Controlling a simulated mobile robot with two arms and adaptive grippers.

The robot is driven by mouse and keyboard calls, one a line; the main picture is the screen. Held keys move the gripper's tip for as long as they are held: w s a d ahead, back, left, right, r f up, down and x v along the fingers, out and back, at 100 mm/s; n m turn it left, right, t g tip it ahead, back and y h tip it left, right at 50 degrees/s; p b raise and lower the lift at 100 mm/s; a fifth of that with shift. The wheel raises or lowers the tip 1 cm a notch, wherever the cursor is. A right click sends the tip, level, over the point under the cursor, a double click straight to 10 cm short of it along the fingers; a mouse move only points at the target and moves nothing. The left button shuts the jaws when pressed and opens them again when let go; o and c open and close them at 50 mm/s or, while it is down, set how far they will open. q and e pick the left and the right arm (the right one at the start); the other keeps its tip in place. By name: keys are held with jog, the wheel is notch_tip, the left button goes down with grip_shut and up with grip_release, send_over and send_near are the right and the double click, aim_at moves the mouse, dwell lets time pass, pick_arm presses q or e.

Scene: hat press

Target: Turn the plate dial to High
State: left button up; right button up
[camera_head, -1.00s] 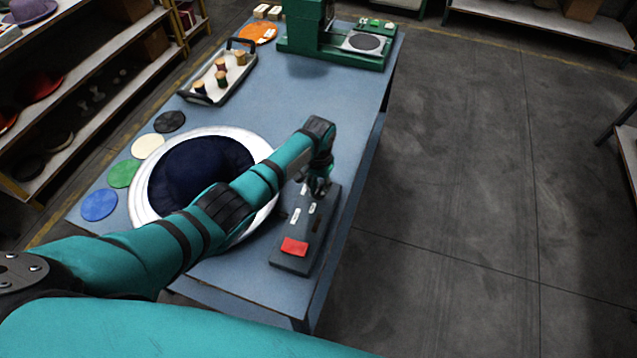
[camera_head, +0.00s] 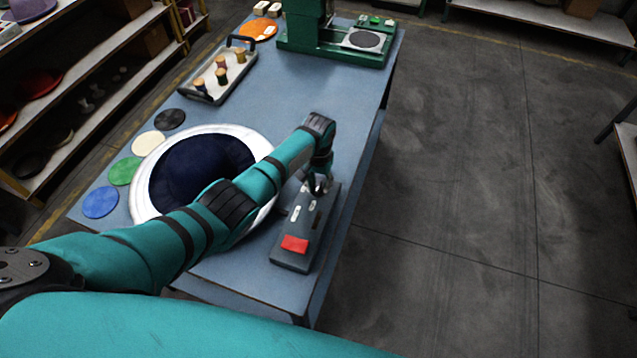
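A dark grey control box (camera_head: 291,258) lies at the right front edge of the blue table. It carries a red patch (camera_head: 295,244) at its near end and small white labels (camera_head: 297,213) farther up. My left gripper (camera_head: 318,187) points down over the far end of the box, where it hides part of the top. No dial can be made out there, nor any reading. The fingers are small and dark, so I cannot tell whether they are open or shut, or touch anything. My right gripper is not in view.
A white round plate (camera_head: 142,190) with a dark blue centre lies left of the box, partly under my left arm. Coloured discs (camera_head: 101,202) line the table's left edge. A tray (camera_head: 232,83) with spools and a green press (camera_head: 300,42) stand farther back.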

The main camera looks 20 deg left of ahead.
aim_at(318, 186)
pick_arm(q)
jog(key=shift+o, duration=0.2)
notch_tip(318, 186, up, 12)
dwell(0.5)
jog(key=shift+s+f, duration=0.1)
dwell(0.4)
